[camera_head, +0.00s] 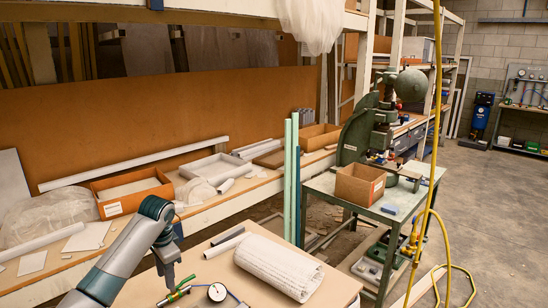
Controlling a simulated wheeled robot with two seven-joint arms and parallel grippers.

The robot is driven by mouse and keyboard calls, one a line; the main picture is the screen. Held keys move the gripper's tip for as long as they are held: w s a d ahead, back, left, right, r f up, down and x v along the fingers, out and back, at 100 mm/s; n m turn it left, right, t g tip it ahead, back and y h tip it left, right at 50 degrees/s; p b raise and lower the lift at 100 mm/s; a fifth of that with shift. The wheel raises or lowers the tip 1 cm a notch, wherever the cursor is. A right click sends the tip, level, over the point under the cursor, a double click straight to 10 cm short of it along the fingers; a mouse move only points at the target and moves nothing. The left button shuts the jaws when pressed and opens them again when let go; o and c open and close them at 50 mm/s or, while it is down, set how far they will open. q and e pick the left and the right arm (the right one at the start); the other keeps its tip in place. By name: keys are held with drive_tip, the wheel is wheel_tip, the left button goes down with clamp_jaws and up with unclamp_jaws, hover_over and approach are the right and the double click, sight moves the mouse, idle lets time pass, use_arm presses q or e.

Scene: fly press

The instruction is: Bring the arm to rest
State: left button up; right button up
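My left arm comes in from the lower left, rises to an elbow, and bends down over the near table (250,227). My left gripper (170,281) points down at its end, small and dark, just above or at a green and metal fitting (175,294). I cannot tell whether it touches the fitting or how far its fingers are apart. My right arm and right gripper are not in view. The green fly press (357,130) stands on a metal bench to the right, well away from my arm.
A white rolled cloth (279,266) and a round gauge (217,292) lie on the near table. A cardboard box (360,184) sits on the press bench (400,205). A yellow hose (429,190) hangs at the right. Orange bins (133,190) line the back shelf. Open floor lies at far right.

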use_arm(q)
drive_tip(key=s+d+f, duration=0.3)
drive_tip(key=s+f, duration=0.3)
drive_tip(key=s, duration=0.1)
drive_tip(key=s+d+f+n+h, duration=0.1)
drive_tip(key=s+d+f, duration=0.3)
drive_tip(key=s+f, duration=0.3)
drive_tip(key=s+d+f+t+h, duration=0.1)
drive_tip(key=s+d+f, duration=0.3)
drive_tip(key=s+f, duration=0.3)
drive_tip(key=shift+s+d+f+n, duration=0.15)
drive_tip(key=shift+s+n, duration=0.15)
drive_tip(key=shift+s, duration=0.4)
drive_tip(key=s+a+r+n+t, duration=0.15)
drive_tip(key=s+n, duration=0.35)
drive_tip(key=s, duration=2.2)
wheel_tip(320, 180, down, 31)
drive_tip(key=g+b, duration=0.2)
drive_tip(key=b, duration=0.3)
drive_tip(key=s+a+f+b, duration=0.1)
drive_tip(key=s+f+b, duration=0.1)
drive_tip(key=s+f, duration=0.7)
drive_tip(key=s+a+f+b, duration=0.2)
drive_tip(key=s+f, duration=0.7)
drive_tip(key=f, duration=0.6)
drive_tip(key=shift+s+a+f+g+b, duration=0.2)
drive_tip(key=shift+a+g+b, duration=0.15)
drive_tip(key=shift+b, duration=0.15)
